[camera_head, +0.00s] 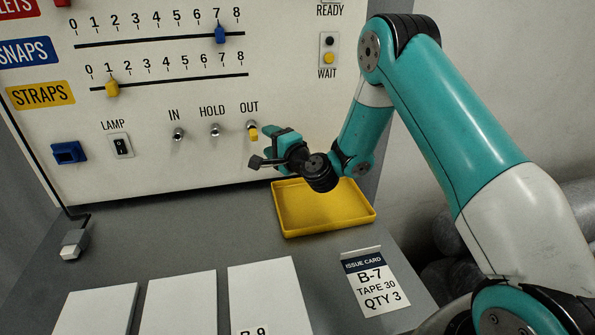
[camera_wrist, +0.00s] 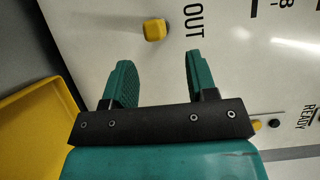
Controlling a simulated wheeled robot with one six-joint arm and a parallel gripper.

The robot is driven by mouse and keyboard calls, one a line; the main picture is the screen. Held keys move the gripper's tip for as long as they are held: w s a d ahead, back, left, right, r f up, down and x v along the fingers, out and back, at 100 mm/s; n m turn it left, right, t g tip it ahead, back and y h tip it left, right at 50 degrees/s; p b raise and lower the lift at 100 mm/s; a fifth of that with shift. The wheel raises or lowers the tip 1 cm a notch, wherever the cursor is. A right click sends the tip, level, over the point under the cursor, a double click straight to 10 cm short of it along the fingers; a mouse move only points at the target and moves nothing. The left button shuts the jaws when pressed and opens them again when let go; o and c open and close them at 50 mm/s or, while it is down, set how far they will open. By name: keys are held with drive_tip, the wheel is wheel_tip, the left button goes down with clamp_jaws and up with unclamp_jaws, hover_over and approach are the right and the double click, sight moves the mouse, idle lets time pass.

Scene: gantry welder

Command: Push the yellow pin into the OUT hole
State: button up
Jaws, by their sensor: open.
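The yellow pin (camera_head: 253,133) sits at the OUT hole on the white panel, below the OUT label, and sticks out from the panel face. The hole itself is hidden behind it. In the wrist view the pin (camera_wrist: 154,29) shows ahead of the fingers, beside the letters OUT. My gripper (camera_head: 266,148) is just right of and below the pin. In the wrist view my gripper (camera_wrist: 157,75) is open, its two teal fingers apart with nothing between them, and the pin lies beyond the fingertips. How deep the pin sits cannot be told.
The IN hole (camera_head: 178,134) and HOLD hole (camera_head: 215,130) are left of the pin. A yellow tray (camera_head: 325,226) lies below my gripper. An issue card (camera_head: 369,283) and white boards (camera_head: 180,303) lie on the grey bench. A lamp switch (camera_head: 121,146) is at left.

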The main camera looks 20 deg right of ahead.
drive_tip(key=b+v, duration=1)
drive_tip(key=v, duration=0.1)
drive_tip(key=s+a+r+n+g+y, duration=0.2)
drive_tip(key=s+a+n+g+y, duration=0.8)
drive_tip(key=a+n, duration=0.45)
drive_tip(key=s+d+f+n+g+h, duration=0.1)
drive_tip(key=s+n+g+h, duration=0.2)
drive_tip(key=s, duration=0.7)
drive_tip(key=s+d+f+n+g+h, duration=0.2)
drive_tip(key=s+n+g+h, duration=0.2)
drive_tip(key=s+h, duration=0.3)
drive_tip(key=s, duration=0.3)
drive_tip(key=shift+d, duration=0.3)
drive_tip(key=shift+s+n, duration=0.1)
drive_tip(key=shift+n, duration=0.15)
